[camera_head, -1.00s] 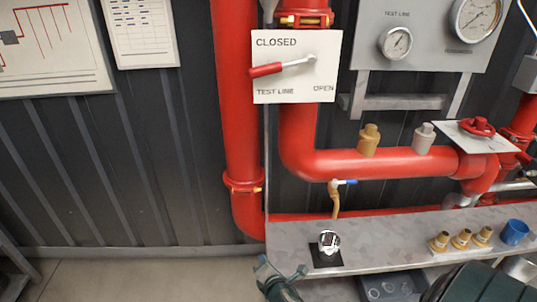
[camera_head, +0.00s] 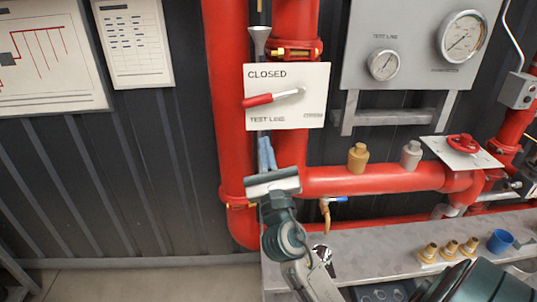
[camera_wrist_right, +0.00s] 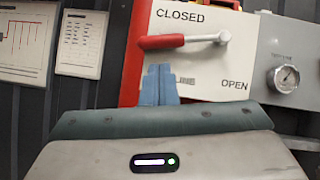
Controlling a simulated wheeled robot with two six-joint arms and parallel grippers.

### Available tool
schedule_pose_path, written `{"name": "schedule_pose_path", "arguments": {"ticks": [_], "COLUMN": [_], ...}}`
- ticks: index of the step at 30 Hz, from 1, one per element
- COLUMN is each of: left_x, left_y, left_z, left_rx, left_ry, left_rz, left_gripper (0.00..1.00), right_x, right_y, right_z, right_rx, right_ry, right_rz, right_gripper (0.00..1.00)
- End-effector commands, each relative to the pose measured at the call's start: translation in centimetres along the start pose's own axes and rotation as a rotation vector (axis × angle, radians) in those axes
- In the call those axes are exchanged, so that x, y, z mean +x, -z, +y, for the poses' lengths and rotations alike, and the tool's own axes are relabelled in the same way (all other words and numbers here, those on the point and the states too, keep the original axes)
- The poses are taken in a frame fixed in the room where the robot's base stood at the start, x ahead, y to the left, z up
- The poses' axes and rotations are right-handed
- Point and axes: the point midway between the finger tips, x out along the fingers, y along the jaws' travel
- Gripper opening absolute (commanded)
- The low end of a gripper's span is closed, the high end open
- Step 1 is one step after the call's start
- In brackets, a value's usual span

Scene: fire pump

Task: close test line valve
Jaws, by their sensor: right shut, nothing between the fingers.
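The test line valve is a lever with a red grip (camera_head: 257,101) on a white plate (camera_head: 312,78) in the head view. The lever points left and slightly down from its pivot. The plate reads CLOSED at upper left and OPEN at lower right. My right gripper (camera_head: 266,142) is shut and empty, its fingers pointing up just below the plate in the picture. In the right wrist view the fingertips (camera_wrist_right: 158,72) show below the red grip (camera_wrist_right: 162,42), with a visible gap, and cover part of the TEST LINE lettering. My left gripper is not in view.
Red pipes (camera_head: 228,70) run behind and beside the plate. A steel shelf (camera_head: 385,240) below holds several brass fittings (camera_head: 450,248) and a blue cup (camera_head: 500,241). A gauge panel (camera_head: 412,40) is at upper right.

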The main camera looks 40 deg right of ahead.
Motion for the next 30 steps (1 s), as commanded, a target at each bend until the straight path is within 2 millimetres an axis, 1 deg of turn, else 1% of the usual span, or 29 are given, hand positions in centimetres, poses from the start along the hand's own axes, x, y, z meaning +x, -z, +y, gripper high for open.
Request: {"name": "schedule_pose_path", "arguments": {"ticks": [1, 6, 9, 12, 17, 27, 30], "left_x": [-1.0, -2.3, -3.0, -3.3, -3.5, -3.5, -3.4], "left_y": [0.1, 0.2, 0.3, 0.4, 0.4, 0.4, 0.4], "left_z": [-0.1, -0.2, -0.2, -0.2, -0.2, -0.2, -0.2], "left_rx": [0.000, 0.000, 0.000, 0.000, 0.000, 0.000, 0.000], "left_ry": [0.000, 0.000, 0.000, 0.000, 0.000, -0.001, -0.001], "left_rz": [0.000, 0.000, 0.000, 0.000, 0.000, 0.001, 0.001], "left_gripper": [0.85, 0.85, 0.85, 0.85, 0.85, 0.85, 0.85], "right_x": [1.6, 5.0, 6.5, 7.5, 8.3, 8.3, 8.5], "right_y": [-0.5, -0.3, -0.2, -0.1, 0.0, 0.1, -0.2], "right_z": [-0.1, -0.1, -0.1, -0.1, 0.0, 0.0, 0.1], "right_rx": [-0.001, 0.000, 0.001, 0.001, 0.003, 0.004, 0.031], "right_ry": [0.000, 0.000, 0.000, 0.000, 0.000, 0.001, 0.019], "right_rz": [-0.003, -0.001, 0.001, 0.001, 0.002, 0.002, 0.001], "right_gripper": [0.00, 0.00, 0.00, 0.00, 0.00, 0.00, 0.00]}}
